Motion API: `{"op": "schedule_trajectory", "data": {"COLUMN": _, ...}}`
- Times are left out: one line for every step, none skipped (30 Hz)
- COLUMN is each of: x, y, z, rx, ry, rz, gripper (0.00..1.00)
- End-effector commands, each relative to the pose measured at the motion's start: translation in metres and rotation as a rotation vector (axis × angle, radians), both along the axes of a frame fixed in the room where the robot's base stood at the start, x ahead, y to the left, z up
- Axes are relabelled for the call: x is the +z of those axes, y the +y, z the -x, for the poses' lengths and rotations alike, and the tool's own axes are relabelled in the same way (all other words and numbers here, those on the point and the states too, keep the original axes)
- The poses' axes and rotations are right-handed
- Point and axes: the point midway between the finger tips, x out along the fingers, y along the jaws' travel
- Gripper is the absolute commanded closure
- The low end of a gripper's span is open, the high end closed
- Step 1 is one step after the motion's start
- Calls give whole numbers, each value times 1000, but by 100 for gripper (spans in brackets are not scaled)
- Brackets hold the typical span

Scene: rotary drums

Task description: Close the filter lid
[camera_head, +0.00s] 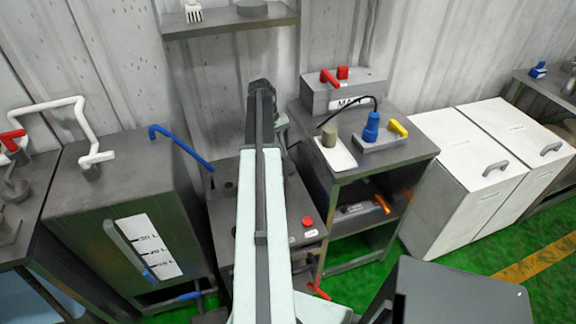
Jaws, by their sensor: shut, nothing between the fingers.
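I cannot make out for certain which part is the filter lid. A dark grey unit (295,212) with a flat top and a red round button (307,222) stands in the middle, mostly behind my arm. No raised lid shows on the parts of it that I can see. My arm rises from the bottom centre across this unit to a dark joint near the back wall. A pale link shows just behind it on the right. My gripper cannot be made out; the arm hides what lies beyond.
A grey tank (120,190) with a level gauge and a blue pipe (180,146) stands left. A grey bench (375,165) with blue and yellow parts stands right of the arm. White cabinets (450,170) stand farther right. Green floor (465,255) shows at lower right.

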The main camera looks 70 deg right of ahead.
Motion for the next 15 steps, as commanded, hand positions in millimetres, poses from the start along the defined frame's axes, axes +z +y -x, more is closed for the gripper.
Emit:
{"op": "schedule_trajectory", "data": {"x": 5, "y": 8, "z": 8, "rx": -125, "ry": 6, "rz": 63, "gripper": 100}}
{"op": "schedule_trajectory", "data": {"x": 6, "y": 11, "z": 11, "rx": -211, "ry": 9, "rz": 105, "gripper": 100}}
{"op": "schedule_trajectory", "data": {"x": 7, "y": 14, "z": 15, "rx": -325, "ry": 12, "rz": 162, "gripper": 100}}
{"op": "schedule_trajectory", "data": {"x": 8, "y": 16, "z": 18, "rx": -413, "ry": 13, "rz": 204, "gripper": 100}}
{"op": "schedule_trajectory", "data": {"x": 9, "y": 18, "z": 21, "rx": -499, "ry": 12, "rz": 245, "gripper": 100}}
{"op": "schedule_trajectory", "data": {"x": 11, "y": 21, "z": 25, "rx": -615, "ry": 11, "rz": 300, "gripper": 100}}
{"op": "schedule_trajectory", "data": {"x": 12, "y": 23, "z": 28, "rx": -702, "ry": 10, "rz": 340, "gripper": 100}}
{"op": "schedule_trajectory", "data": {"x": 13, "y": 26, "z": 31, "rx": -788, "ry": 6, "rz": 381, "gripper": 100}}
{"op": "schedule_trajectory", "data": {"x": 15, "y": 29, "z": 35, "rx": -905, "ry": 0, "rz": 432, "gripper": 100}}
{"op": "schedule_trajectory", "data": {"x": 16, "y": 31, "z": 38, "rx": -991, "ry": -5, "rz": 470, "gripper": 100}}
{"op": "schedule_trajectory", "data": {"x": 17, "y": 33, "z": 41, "rx": -1076, "ry": -11, "rz": 506, "gripper": 100}}
{"op": "schedule_trajectory", "data": {"x": 19, "y": 36, "z": 44, "rx": -1185, "ry": -20, "rz": 551, "gripper": 100}}
{"op": "schedule_trajectory", "data": {"x": 20, "y": 38, "z": 46, "rx": -1262, "ry": -28, "rz": 581, "gripper": 100}}
{"op": "schedule_trajectory", "data": {"x": 21, "y": 39, "z": 48, "rx": -1332, "ry": -34, "rz": 609, "gripper": 100}}
{"op": "schedule_trajectory", "data": {"x": 22, "y": 41, "z": 51, "rx": -1417, "ry": -44, "rz": 642, "gripper": 100}}
